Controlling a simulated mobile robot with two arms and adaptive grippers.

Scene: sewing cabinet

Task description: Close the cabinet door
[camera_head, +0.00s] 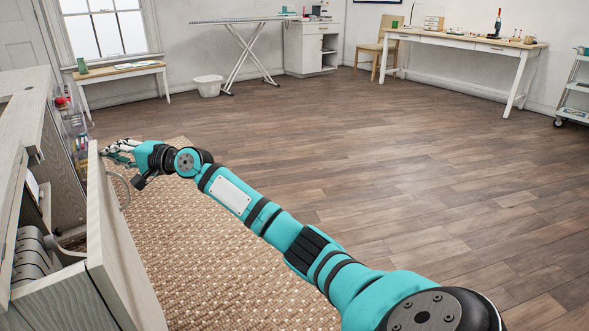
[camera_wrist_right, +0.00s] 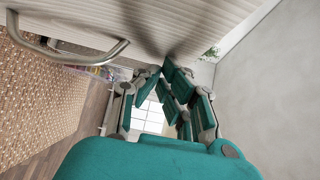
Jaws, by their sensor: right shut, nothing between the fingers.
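The cabinet (camera_head: 66,190) is pale grey wood and stands at the left edge of the head view. Its door (camera_head: 118,262) stands open, with its edge toward me and the inside of the cabinet showing. A curved metal handle (camera_head: 124,190) is on the door's outer face. My right gripper (camera_head: 112,151) is at the far end of the door, beyond the handle, with its fingers shut and empty. In the right wrist view the fingers (camera_wrist_right: 168,80) are close beside the pale panel (camera_wrist_right: 190,22) and its handle (camera_wrist_right: 100,56). Whether they touch it is unclear. My left gripper is not in view.
Inside the cabinet is a grey ribbed object (camera_head: 33,262). A woven rug (camera_head: 215,265) lies beside the door. The wooden floor (camera_head: 400,170) to the right is clear. A small bench (camera_head: 120,70), a white bin (camera_head: 208,88) and a work table (camera_head: 462,42) stand far off.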

